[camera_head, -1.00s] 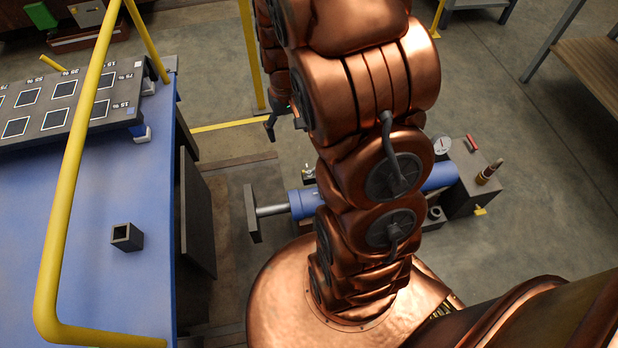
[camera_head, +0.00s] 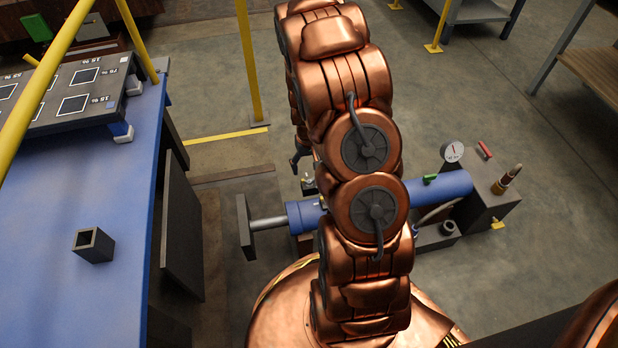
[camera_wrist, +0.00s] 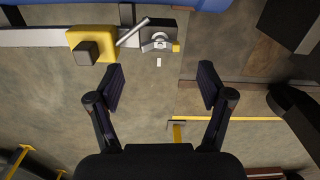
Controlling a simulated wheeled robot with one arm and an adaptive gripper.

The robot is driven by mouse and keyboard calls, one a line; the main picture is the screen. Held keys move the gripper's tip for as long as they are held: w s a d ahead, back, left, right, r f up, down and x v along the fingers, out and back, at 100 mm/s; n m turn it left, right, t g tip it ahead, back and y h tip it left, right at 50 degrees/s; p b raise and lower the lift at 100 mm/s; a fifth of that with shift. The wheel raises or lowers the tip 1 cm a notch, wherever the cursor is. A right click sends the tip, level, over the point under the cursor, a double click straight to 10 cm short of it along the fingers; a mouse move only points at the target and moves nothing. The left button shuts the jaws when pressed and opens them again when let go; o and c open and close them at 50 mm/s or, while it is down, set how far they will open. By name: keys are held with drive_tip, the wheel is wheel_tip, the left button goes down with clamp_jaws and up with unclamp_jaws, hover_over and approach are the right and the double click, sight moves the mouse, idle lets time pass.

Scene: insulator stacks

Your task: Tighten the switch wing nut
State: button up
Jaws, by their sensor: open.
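In the wrist view a grey block (camera_wrist: 158,37) carries a small silver fitting (camera_wrist: 157,43), which looks like the switch wing nut; its exact shape is too small to tell. A silver rod (camera_wrist: 132,32) slants beside it on the left. My gripper (camera_wrist: 162,86) is open and empty, with its two dark fingers apart below the block in the picture. The silver fitting lies beyond the fingertips, roughly in line with the gap, and nothing touches it. In the head view my arm hides most of the gripper; a dark finger part (camera_head: 299,157) shows near a small metal fitting (camera_head: 308,183).
A yellow block with a dark knob (camera_wrist: 88,50) sits left of the switch block. A blue cylinder (camera_head: 445,187) with a gauge (camera_head: 452,151) lies behind my arm. A blue table (camera_head: 60,290) and yellow rails (camera_head: 248,60) stand left.

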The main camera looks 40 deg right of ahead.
sight(309, 178)
wheel_tip(309, 178, down, 6)
drive_tip(key=shift+r+b, duration=0.15)
drive_tip(key=shift+b, duration=0.65)
drive_tip(key=c, duration=1.2)
